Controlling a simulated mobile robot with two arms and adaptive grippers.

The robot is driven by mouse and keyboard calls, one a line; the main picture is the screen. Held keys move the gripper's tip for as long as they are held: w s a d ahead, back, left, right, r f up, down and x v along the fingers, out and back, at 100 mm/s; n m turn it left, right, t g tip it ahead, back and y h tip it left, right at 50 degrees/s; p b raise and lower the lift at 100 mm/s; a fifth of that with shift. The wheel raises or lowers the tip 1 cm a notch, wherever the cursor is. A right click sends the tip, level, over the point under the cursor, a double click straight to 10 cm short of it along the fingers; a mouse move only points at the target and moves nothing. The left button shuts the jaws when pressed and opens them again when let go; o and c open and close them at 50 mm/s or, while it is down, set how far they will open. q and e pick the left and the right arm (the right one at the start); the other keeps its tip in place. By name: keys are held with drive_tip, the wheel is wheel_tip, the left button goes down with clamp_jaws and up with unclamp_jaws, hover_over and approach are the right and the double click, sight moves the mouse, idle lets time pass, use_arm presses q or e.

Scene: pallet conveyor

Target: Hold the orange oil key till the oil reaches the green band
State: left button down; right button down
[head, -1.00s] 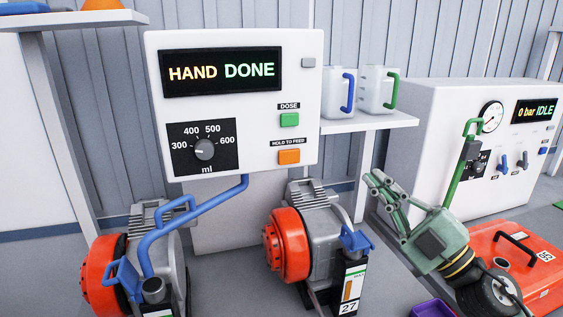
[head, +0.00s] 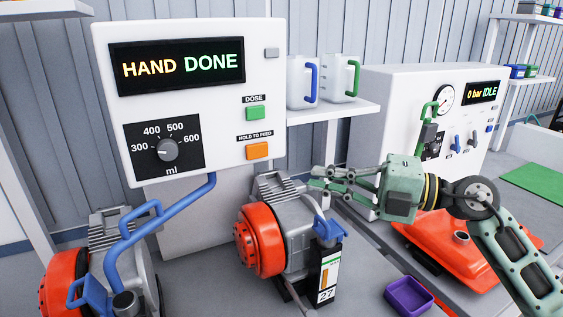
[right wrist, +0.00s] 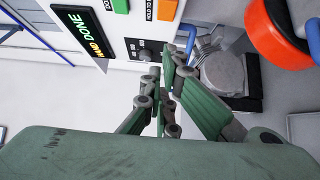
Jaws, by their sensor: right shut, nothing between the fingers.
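The orange oil key (head: 257,151), labelled HOLD TO FEED, is on the white dosing panel below the green DOSE key (head: 256,113). The orange key also shows at the top of the right wrist view (right wrist: 162,9). The panel display (head: 178,67) reads HAND DONE. A gauge (head: 329,272) marked 27 stands by the right-hand pump, with an orange column and a small green part near its top. My right gripper (head: 314,178) is shut and empty, to the right of and below the orange key, apart from it. My left gripper is out of view.
Two grey pumps with red wheels stand below the panel, one at left (head: 75,287), one in the middle (head: 260,240). Jugs (head: 338,75) stand on a shelf to the right. A red tank (head: 430,235) lies behind my right arm, and a purple tray (head: 408,296) sits in front.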

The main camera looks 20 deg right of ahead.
sight(257, 151)
drive_tip(key=w+d+p+x, duration=0.1)
drive_tip(key=p+x, duration=0.4)
drive_tip(key=x, duration=0.7)
drive_tip(key=shift+w, duration=0.85)
